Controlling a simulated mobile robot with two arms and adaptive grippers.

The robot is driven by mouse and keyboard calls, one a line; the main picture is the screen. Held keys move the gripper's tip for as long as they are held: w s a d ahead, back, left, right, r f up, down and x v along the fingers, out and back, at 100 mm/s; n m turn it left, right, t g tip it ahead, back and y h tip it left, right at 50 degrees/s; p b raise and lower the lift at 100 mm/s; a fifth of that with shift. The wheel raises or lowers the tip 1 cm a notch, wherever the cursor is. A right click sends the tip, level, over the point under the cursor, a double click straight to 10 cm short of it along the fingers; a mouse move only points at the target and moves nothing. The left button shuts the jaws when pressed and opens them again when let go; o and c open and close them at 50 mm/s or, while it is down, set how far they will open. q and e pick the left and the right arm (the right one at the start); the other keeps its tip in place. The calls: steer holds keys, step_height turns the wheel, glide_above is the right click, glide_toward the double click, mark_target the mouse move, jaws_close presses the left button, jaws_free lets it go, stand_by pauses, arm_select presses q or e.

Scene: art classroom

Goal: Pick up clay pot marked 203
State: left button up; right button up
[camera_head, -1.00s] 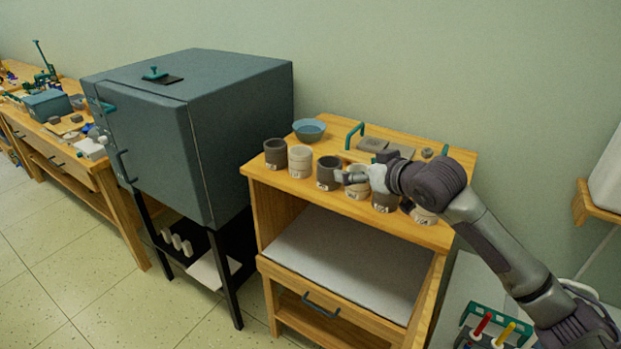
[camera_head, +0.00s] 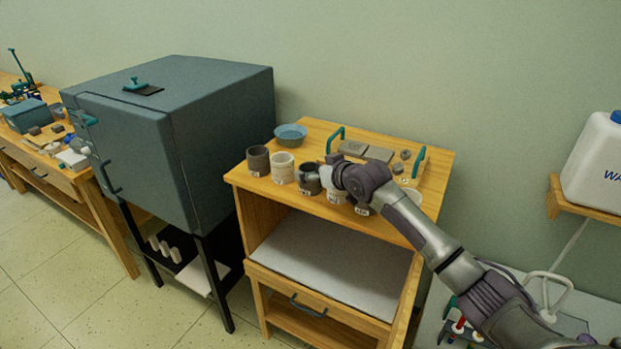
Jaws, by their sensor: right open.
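A row of clay pots, dark and pale by turns, stands along the front of the wooden shelf top (camera_head: 236,176). From the left are a dark pot (camera_head: 258,161), a pale pot (camera_head: 283,168) and a dark pot (camera_head: 308,181). Further right are a pale pot (camera_head: 335,197) and a dark pot (camera_head: 362,209), partly behind my right gripper (camera_head: 324,177). Small labels are on the pots, but I cannot read the numbers. My right gripper is open, with its fingers at the right side of the third pot; I cannot tell whether they touch it. My left gripper is out of view.
A blue bowl (camera_head: 290,136) and a tray with teal handles (camera_head: 336,139) holding grey slabs (camera_head: 380,153) stand behind the pots. A large grey kiln (camera_head: 222,150) is close on the left. A white water jug (camera_head: 597,165) sits on a wall shelf at right.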

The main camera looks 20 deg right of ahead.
steer(key=shift+w+a+f, duration=0.15)
steer(key=shift+w+f, duration=0.1)
steer(key=shift+w, duration=0.3)
steer(key=shift+r, duration=0.1)
steer(key=c, duration=1.4)
